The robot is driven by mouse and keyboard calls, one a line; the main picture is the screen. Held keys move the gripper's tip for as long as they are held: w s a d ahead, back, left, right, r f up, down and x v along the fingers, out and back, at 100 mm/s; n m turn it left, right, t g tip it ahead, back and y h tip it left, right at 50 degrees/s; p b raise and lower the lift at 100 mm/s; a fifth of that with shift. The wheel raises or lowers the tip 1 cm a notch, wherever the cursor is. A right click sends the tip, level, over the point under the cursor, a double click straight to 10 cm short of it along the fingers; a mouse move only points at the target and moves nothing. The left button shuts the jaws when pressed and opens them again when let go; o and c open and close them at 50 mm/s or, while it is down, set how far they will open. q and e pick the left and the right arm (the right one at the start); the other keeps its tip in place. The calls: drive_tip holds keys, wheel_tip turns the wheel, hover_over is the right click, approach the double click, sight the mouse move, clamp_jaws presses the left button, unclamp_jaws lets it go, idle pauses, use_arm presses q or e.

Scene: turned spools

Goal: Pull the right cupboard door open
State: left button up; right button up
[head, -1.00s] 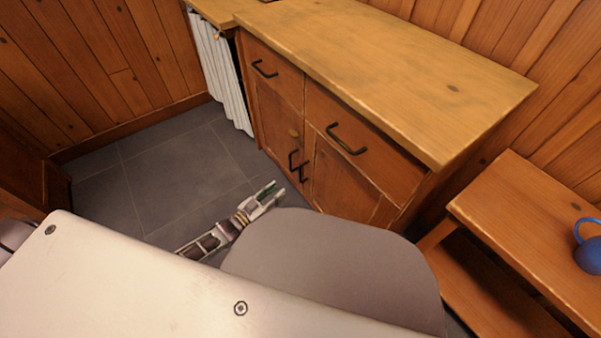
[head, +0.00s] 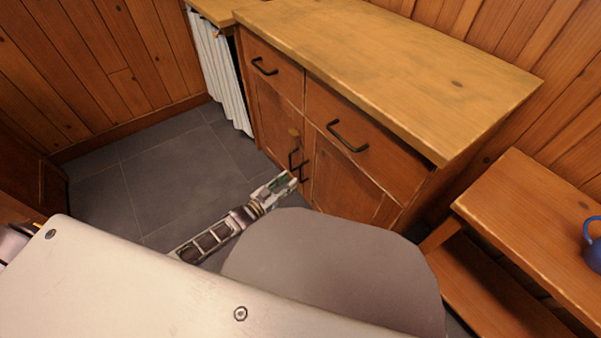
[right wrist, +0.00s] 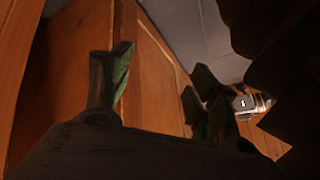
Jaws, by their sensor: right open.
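The right cupboard door (head: 343,188) is wooden and looks closed, below a drawer.
The cupboard top (head: 420,70) is bare. A wooden bench (head: 520,205) with a blue object (head: 593,240) stands at the right. A white curtain (head: 220,75) hangs left of the cupboard. The grey tiled floor (head: 170,185) is clear.

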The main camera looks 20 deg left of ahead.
use_arm(q)
drive_tip(key=b, duration=0.3)
hover_over(301, 181)
drive_tip(key=shift+w+a, duration=0.15)
drive_tip(key=shift+w, duration=0.1)
clamp_jaws()
idle(0.5)
